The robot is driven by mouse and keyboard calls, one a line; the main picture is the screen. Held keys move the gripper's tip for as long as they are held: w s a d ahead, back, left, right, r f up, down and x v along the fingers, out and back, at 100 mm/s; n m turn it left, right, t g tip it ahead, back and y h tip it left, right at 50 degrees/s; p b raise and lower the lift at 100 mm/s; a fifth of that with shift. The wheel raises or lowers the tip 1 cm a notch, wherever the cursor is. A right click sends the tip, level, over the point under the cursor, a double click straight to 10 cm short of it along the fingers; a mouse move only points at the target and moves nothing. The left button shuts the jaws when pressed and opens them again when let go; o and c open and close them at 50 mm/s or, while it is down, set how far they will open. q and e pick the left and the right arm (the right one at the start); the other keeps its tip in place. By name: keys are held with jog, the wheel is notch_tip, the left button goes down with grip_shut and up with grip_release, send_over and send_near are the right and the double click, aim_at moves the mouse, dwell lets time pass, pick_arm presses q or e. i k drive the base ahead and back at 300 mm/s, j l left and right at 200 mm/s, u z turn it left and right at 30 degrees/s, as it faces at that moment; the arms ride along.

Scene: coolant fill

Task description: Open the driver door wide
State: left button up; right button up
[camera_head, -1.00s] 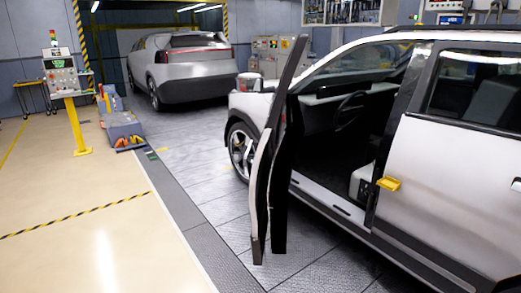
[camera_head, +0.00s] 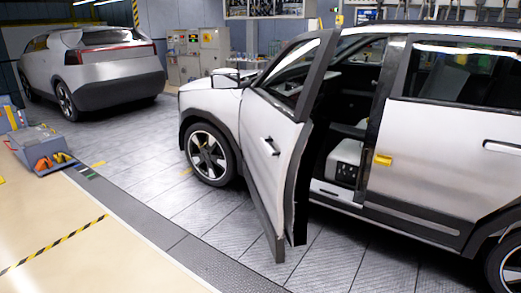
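A yellow piece (camera_head: 383,159) sits on the body at the rear edge of the opening. Neither of my grippers is in view.
A second silver car (camera_head: 95,65) stands at the back left. A grey bin unit (camera_head: 42,148) with orange items stands at the left. Grey cabinets (camera_head: 198,52) are behind. The tiled floor (camera_head: 190,210) in front of the door is clear.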

aim_at(279, 187)
jog(key=i+j, duration=0.1)
jog(key=j, duration=0.15)
jog(key=i+l+u, duration=0.1)
jog(key=i+l, duration=0.2)
jog(key=i+l+u, duration=0.1)
jog(key=i+l, duration=0.45)
jog(key=i+l+u, duration=0.15)
jog(key=l, duration=0.3)
jog(key=i+l+u, duration=0.1)
jog(key=i+l, duration=0.25)
jog(key=i+l+u, duration=0.1)
jog(key=i+l, duration=0.15)
jog(key=l, duration=0.2)
jog(key=i+l, duration=0.25)
jog(key=l, duration=0.15)
jog(key=i+l+u, duration=0.15)
jog(key=l, duration=0.25)
jog(key=i, duration=0.05)
